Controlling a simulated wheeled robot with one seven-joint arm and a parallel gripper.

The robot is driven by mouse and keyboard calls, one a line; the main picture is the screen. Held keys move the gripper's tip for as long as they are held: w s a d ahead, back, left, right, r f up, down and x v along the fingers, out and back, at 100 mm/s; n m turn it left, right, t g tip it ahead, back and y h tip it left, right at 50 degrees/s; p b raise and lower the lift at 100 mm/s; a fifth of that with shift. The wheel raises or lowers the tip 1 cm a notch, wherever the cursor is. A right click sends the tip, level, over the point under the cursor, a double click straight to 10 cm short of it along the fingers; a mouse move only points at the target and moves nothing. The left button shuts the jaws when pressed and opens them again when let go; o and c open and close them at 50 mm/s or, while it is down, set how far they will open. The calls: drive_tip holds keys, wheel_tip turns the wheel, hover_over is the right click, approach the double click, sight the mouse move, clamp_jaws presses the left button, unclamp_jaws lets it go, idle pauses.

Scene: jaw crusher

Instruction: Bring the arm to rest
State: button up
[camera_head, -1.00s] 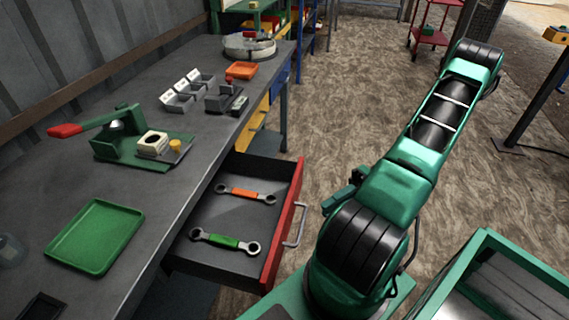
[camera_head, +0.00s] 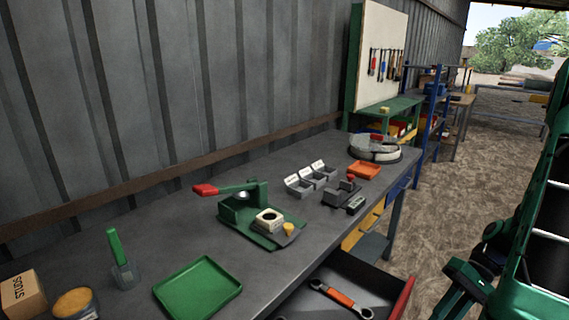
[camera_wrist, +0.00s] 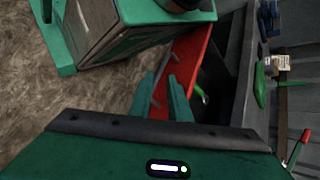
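My arm (camera_head: 545,220) shows in green and black at the right edge of the head view, cut off by the frame. In the wrist view, the two green fingers of my gripper (camera_wrist: 169,92) point away from the camera with a narrow gap between them.
The workbench (camera_head: 230,265) carries a green tray (camera_head: 198,288), a red-handled press (camera_head: 250,210), grey bins (camera_head: 312,178) and an orange tray (camera_head: 364,170). A green-framed box (camera_wrist: 130,35) is near my gripper in the wrist view. Open floor (camera_head: 440,190) lies right of the bench.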

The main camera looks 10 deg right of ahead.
drive_tip(key=s+a+r+m+t+h, duration=0.1)
drive_tip(key=s+a+r+h, duration=0.1)
drive_tip(key=r+h, duration=0.2)
drive_tip(key=s+a+r+m+t+h, duration=0.1)
drive_tip(key=r+h, duration=0.4)
drive_tip(key=r, duration=0.6)
drive_tip(key=shift+s+a+t, duration=0.4)
drive_tip(key=shift+s+a, duration=0.25)
drive_tip(key=shift+a, duration=0.05)
drive_tip(key=shift+w+f, duration=0.3)
drive_tip(key=shift+w, duration=0.3)
drive_tip(key=shift+s, duration=0.1)
